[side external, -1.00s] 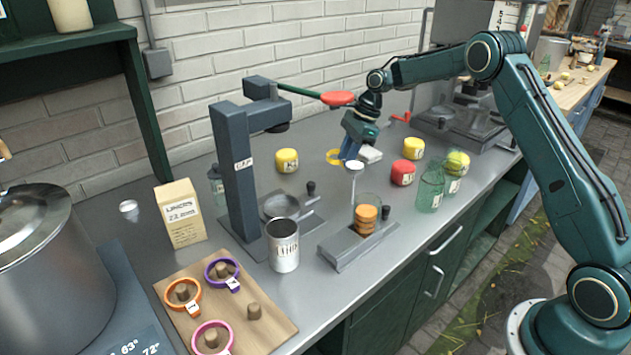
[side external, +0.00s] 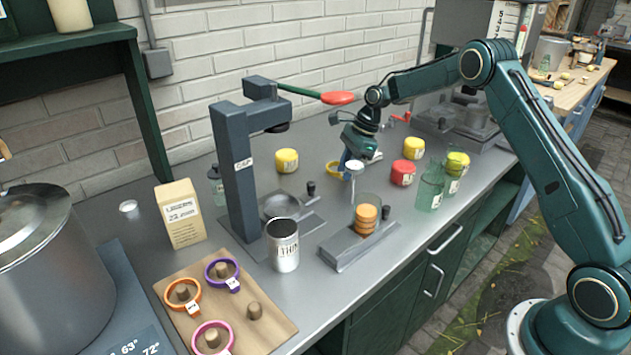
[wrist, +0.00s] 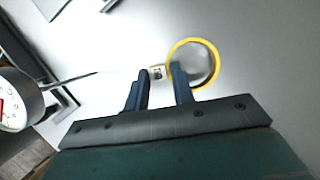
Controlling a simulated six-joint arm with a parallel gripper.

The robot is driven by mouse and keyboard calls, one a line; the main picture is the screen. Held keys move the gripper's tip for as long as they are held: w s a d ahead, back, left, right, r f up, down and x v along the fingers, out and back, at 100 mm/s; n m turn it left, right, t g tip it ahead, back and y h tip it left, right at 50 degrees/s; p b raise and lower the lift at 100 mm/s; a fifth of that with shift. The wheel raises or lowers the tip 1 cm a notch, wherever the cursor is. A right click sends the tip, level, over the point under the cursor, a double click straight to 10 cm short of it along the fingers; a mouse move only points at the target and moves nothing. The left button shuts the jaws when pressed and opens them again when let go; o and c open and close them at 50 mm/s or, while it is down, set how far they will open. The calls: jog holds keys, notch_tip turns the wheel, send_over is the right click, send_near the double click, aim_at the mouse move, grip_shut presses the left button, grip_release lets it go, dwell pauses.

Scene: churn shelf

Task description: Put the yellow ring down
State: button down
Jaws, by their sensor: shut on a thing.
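The yellow ring (side external: 333,167) is at my gripper (side external: 345,164), low over the grey counter behind the glass cylinder with orange discs. In the wrist view, my gripper (wrist: 159,78) is shut on the ring's small white tag, and the yellow ring (wrist: 217,56) extends to the right, partly behind the right finger. The ring looks roughly flat to the counter. I cannot tell whether it touches the counter.
A wooden board (side external: 275,325) at front left has pegs with orange, purple and pink rings, and one bare peg (side external: 254,311). Yellow (side external: 287,160) and red (side external: 403,173) jars and green glass jars (side external: 430,190) stand around. A capping press (side external: 235,170) stands left.

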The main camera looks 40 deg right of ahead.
jog(key=shift+f, duration=0.55)
dwell(0.4)
jog(key=c, duration=1.1)
grip_release()
jog(key=shift+r, duration=0.1)
jog(key=v, duration=1.3)
jog(key=shift+r, duration=0.3)
jog(key=shift+d, duration=0.15)
